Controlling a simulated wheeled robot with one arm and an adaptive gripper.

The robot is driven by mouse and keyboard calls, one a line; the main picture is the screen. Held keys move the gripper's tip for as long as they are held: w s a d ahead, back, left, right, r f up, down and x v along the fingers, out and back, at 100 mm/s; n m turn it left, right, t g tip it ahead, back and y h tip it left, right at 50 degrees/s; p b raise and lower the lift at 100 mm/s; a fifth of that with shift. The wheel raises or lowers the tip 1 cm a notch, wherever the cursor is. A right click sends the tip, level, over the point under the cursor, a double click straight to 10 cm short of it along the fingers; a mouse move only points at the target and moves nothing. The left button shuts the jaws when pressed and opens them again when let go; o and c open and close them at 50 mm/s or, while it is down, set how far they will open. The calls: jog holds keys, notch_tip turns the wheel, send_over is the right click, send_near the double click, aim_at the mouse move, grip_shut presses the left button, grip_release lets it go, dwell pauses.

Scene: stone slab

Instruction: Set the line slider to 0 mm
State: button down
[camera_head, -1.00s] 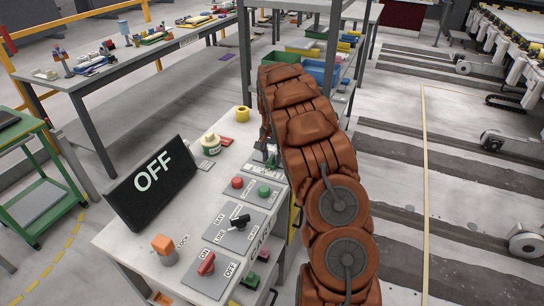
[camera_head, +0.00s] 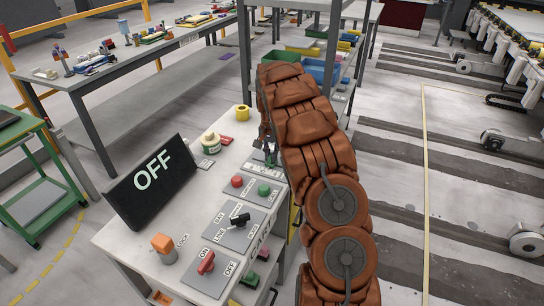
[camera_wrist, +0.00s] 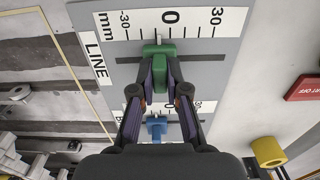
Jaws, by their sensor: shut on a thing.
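The line slider's green knob (camera_wrist: 158,57) sits in a dark slot on a grey plate, under a white scale (camera_wrist: 190,22) marked -30, 0 and 30 mm. A "LINE" label (camera_wrist: 94,58) is beside it. The knob's white mark is a little left of the 0, on the -30 side. My gripper (camera_wrist: 159,80) is shut on the green knob, one finger on each side. In the head view my gripper (camera_head: 268,148) is small and partly hidden by my brown-covered arm, and the scale cannot be read there.
A second slider with a blue knob (camera_wrist: 156,127) lies just below, between my fingers. A yellow roll (camera_wrist: 268,152) and red sign (camera_wrist: 304,88) are to the right. The bench also holds a black OFF display (camera_head: 151,183), buttons and switches.

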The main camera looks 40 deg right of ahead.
jog(key=shift+w+a+f+b, duration=0.1)
jog(key=shift+w+a+b, duration=0.1)
jog(key=shift+w+b, duration=0.15)
jog(key=shift+w+a, duration=0.1)
jog(key=shift+w, duration=0.1)
jog(key=shift+r, duration=0.2)
jog(key=c, duration=1.2)
grip_release()
jog(key=shift+o, duration=0.2)
notch_tip(320, 180, up, 12)
